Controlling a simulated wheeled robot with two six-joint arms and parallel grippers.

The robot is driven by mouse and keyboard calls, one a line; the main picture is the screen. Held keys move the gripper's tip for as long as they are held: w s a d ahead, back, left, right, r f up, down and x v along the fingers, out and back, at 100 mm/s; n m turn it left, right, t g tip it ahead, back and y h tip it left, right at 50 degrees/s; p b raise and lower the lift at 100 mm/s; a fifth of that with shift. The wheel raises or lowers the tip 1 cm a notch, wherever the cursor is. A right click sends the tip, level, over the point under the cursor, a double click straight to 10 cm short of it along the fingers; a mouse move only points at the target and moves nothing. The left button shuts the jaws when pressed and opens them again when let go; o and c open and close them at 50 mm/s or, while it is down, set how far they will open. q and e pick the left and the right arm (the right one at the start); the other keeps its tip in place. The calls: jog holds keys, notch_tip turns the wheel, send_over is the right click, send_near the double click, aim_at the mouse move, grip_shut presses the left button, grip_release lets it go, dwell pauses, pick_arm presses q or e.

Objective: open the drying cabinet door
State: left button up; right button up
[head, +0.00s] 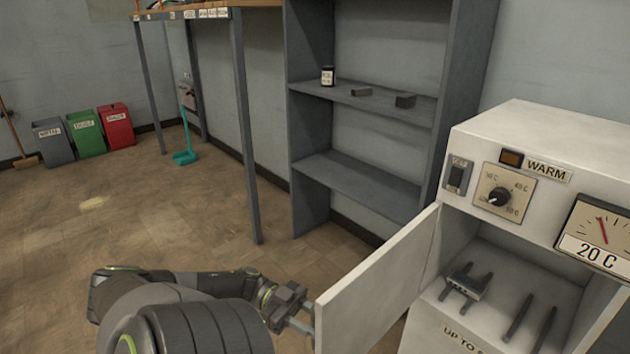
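The white drying cabinet (515,125) stands at the right. Its door (385,285) is swung out to the left, and the inside of the cabinet shows. My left gripper (301,318) is at the bottom centre, close to the door's free edge on its outer side. The door's outer face and any handle there are hidden, so I cannot tell whether the fingers touch or hold anything. My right gripper is not in view.
Grey shelving (365,190) stands behind.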

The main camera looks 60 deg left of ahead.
pick_arm(q)
jog(key=shift+s+a, duration=0.1)
